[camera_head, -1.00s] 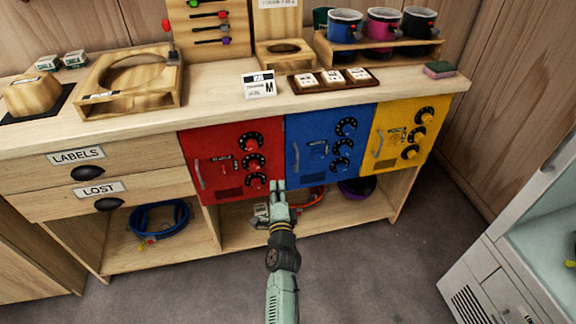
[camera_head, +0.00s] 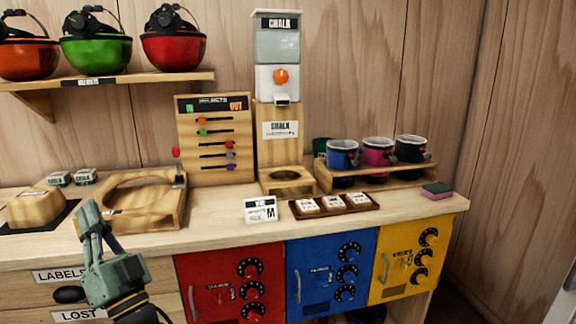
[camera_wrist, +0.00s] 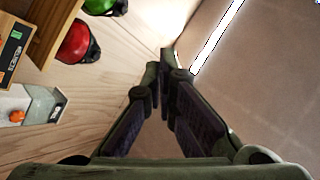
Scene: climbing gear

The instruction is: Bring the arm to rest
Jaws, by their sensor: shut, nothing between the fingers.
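My gripper (camera_head: 88,212) is at the lower left of the head view, raised in front of the counter with its fingers pointing up. It is in front of the drawers and the left part of the countertop. In the wrist view my gripper (camera_wrist: 165,62) has its fingertips together, with nothing between them. That view looks up toward the wall, with a red helmet (camera_wrist: 73,42) and a green helmet (camera_wrist: 100,6) at its upper left.
The counter (camera_head: 225,213) holds a wooden ring stand (camera_head: 170,213), a chalk dispenser (camera_head: 277,60), a mug rack (camera_head: 375,179) and a sponge (camera_head: 437,190). Red (camera_head: 205,262), blue (camera_head: 305,260) and yellow (camera_head: 388,258) lockers sit below. A helmet shelf (camera_head: 110,80) hangs at upper left.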

